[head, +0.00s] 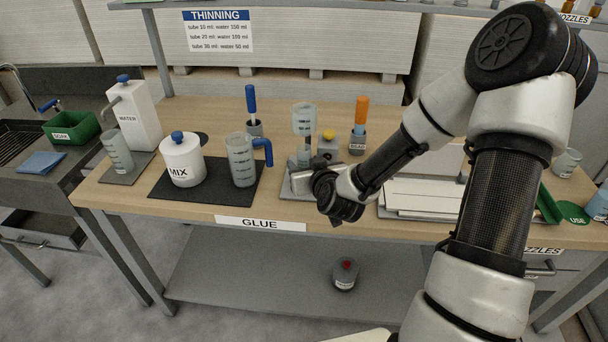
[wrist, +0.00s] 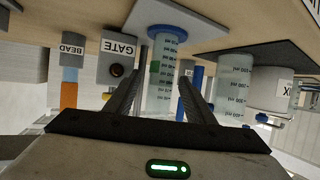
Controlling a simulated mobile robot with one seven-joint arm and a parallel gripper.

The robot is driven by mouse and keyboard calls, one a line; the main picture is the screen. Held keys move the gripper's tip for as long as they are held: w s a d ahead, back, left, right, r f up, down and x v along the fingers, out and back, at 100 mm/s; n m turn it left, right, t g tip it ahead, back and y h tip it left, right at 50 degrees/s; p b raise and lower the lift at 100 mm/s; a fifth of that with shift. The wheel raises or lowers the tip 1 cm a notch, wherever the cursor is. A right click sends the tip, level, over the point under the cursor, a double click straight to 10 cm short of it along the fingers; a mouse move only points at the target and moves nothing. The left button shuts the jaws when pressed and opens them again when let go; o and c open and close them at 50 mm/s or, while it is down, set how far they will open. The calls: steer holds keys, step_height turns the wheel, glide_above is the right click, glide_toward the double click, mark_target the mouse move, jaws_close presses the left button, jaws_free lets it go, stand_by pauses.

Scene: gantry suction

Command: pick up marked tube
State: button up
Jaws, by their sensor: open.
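A clear graduated tube (wrist: 165,75) with a blue collar and a small green mark shows in the wrist view, where the scene appears upside down. In the head view a clear vessel (head: 304,118) with a scale stands above a grey plate, and its lower part is partly hidden by my gripper. My gripper (wrist: 163,88) is open, with one finger on each side of the tube in the wrist view. I cannot tell whether either finger touches it. In the head view my gripper (head: 300,180) is low at the plate, in front of the tube.
The GATE box (wrist: 118,62) with its button and the BEAD holder (wrist: 72,62) stand close beside the tube. A jug (head: 241,160) and the MIX pot (head: 182,160) stand on a dark mat to the left. White boards (head: 418,197) lie to the right.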

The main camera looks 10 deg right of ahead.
steer(key=x, duration=0.5)
steer(key=shift+a, duration=0.1)
steer(key=shift+c, duration=0.4)
steer(key=c, duration=1.1)
